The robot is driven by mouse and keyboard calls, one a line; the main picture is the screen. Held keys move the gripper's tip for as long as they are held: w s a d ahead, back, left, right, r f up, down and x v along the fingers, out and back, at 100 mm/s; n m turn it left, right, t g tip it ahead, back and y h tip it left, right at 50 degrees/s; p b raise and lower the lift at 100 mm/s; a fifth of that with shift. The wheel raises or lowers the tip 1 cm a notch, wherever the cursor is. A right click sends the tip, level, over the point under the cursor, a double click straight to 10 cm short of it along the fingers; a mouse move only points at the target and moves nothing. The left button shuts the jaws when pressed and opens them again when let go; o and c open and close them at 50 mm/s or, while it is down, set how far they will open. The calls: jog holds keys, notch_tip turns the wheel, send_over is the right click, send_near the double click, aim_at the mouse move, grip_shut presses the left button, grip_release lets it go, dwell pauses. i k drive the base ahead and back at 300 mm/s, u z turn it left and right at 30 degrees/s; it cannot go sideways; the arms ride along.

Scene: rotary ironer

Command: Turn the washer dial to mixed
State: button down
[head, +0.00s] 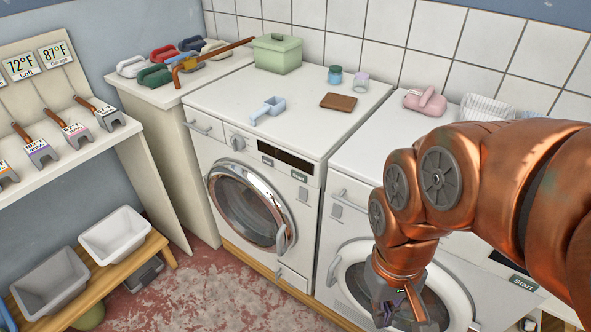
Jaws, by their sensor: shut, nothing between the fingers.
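A grey round dial (238,143) sits on the front panel of the left white front-loading machine (311,183), beside a drawer handle and left of a dark display. The words and the pointer on the dial are too small to read. My gripper (408,312) is shut and empty, low in front of the round door of the right machine (345,192), well right of and below the dial. My copper arm hides much of the right machine's front panel, so I cannot tell whether a dial is there.
On the left machine's top stand a green lidded box (277,53), a blue scoop (268,109), a brown block (338,101) and two small jars. A pink item (425,101) lies on the right machine. Shelves with bins (115,235) stand left. Floor before the left machine is clear.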

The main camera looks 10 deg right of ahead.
aim_at(238, 143)
jog(key=u, duration=0.45)
jog(key=k, duration=0.4)
jog(key=u, duration=1.5)
jog(key=i, duration=0.5)
jog(key=u, duration=0.05)
